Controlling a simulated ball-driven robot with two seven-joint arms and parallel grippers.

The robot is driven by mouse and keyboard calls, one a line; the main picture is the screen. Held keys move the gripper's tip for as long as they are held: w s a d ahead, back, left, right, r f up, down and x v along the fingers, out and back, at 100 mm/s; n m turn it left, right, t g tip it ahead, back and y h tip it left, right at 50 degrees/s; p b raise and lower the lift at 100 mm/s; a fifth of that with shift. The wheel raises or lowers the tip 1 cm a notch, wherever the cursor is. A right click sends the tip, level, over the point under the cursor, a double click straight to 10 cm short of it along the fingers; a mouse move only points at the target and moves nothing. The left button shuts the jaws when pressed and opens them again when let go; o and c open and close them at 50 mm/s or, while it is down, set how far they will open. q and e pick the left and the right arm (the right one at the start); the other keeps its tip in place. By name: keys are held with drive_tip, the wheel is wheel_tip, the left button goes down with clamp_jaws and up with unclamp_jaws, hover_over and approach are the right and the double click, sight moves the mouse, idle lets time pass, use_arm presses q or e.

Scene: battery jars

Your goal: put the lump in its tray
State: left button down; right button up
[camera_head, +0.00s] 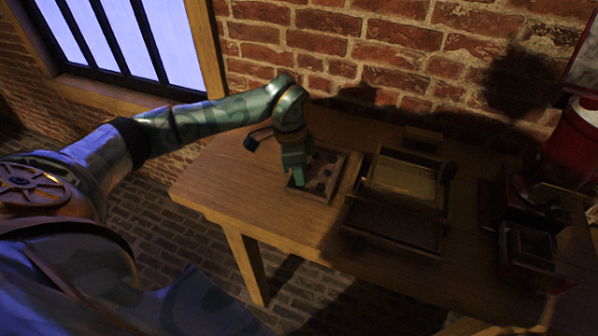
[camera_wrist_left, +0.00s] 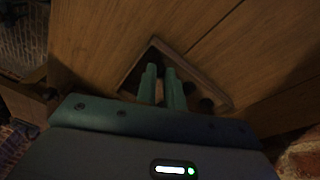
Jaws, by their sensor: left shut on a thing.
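My left gripper (camera_head: 300,183) points down at a shallow wooden tray (camera_head: 341,177) near the table's left part. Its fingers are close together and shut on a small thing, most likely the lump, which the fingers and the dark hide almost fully. Several dark round lumps (camera_head: 321,186) show in the tray beside the fingers. In the left wrist view the two green fingers (camera_wrist_left: 163,80) reach over the tray (camera_wrist_left: 195,68), with dark shapes near them. I cannot tell whether the held thing touches the tray floor. My right gripper is not in view.
A lighter wooden tray (camera_head: 404,178) and a darker one (camera_head: 397,226) lie right of the lump tray. A small block (camera_head: 422,137) lies behind. A red object (camera_head: 577,140) and dark boxes (camera_head: 530,243) stand at the right. The table's left end (camera_head: 215,180) is clear.

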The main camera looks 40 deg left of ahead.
use_arm(q)
drive_tip(key=c, duration=1.8)
unclamp_jaws()
drive_tip(key=r, duration=0.4)
drive_tip(key=a+r+p, duration=0.1)
drive_tip(key=r, duration=0.3)
drive_tip(key=a+r+p, duration=0.1)
drive_tip(key=r, duration=0.3)
drive_tip(key=shift+s, duration=0.15)
